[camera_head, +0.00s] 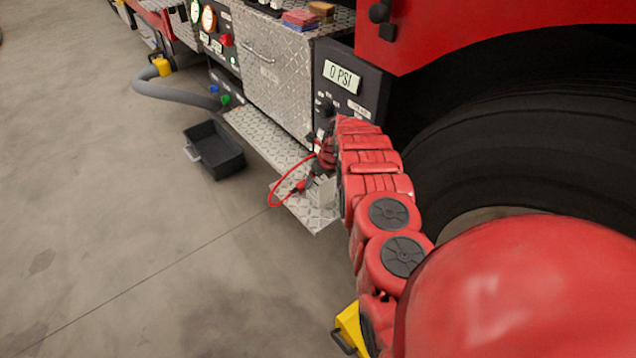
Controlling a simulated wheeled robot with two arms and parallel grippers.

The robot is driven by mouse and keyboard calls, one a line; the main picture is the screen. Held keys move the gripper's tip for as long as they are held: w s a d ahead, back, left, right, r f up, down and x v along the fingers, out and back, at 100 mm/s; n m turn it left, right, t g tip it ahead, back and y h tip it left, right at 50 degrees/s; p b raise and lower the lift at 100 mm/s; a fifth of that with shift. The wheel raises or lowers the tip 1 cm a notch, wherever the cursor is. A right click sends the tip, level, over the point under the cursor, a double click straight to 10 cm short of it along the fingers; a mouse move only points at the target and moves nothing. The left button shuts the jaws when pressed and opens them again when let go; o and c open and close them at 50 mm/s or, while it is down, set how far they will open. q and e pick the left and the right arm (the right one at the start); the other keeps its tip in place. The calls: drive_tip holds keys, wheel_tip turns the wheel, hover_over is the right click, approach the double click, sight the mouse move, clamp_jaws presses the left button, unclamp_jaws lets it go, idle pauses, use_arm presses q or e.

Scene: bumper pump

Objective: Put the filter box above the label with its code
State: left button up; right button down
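I cannot tell for certain which object is the filter box. A small red and blue box (299,20) and a brown box (321,9) sit on the tread-plate top at the upper middle. A pale grey block-like shape (326,189) stands on the metal step beside my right arm, partly hidden by it. No label code is readable. My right arm comes in from the lower right and reaches the step. My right gripper (318,172) is small and partly covered by the arm, so its fingers and any hold are unclear. My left gripper is out of view.
A dark panel shows "0 PSI" (342,76). A red cable (283,183) loops over the step edge (300,213). A black bin (214,150) stands on the floor near a grey hose (175,94). A large tyre (520,120) fills the right. The left floor is clear.

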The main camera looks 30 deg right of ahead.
drive_tip(key=shift+f, duration=0.15)
unclamp_jaws()
